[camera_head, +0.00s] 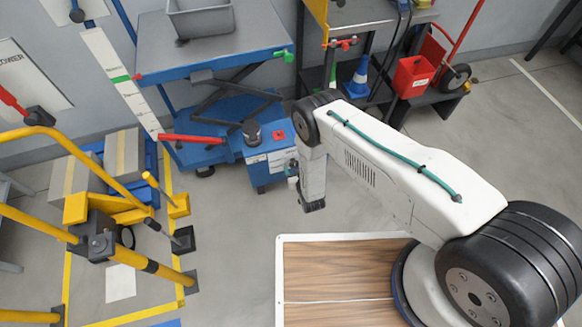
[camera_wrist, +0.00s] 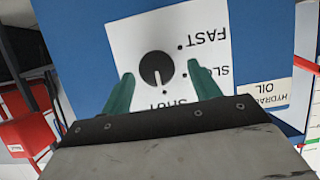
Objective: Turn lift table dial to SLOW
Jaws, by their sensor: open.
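The dial (camera_wrist: 156,67) is a round black knob on a white label plate in the wrist view. Its white pointer line points down in the picture, toward the SHUT mark, which my gripper partly covers. The words read upside down; FAST is at upper right and SLOW, partly hidden by a finger, at right. My gripper (camera_wrist: 161,72) is open, with one green finger on each side of the dial in the picture. I see no contact, and the depth gap is unclear. In the head view the blue power unit (camera_head: 256,175) shows beside the lift table (camera_head: 215,45); the dial is not visible there.
A red handle (camera_head: 192,138) sticks out near the power unit. A yellow railing (camera_head: 45,220) with boxes stands at left. A red bin (camera_head: 412,77) and a blue cone (camera_head: 359,80) are at the back right. Grey floor lies open at right.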

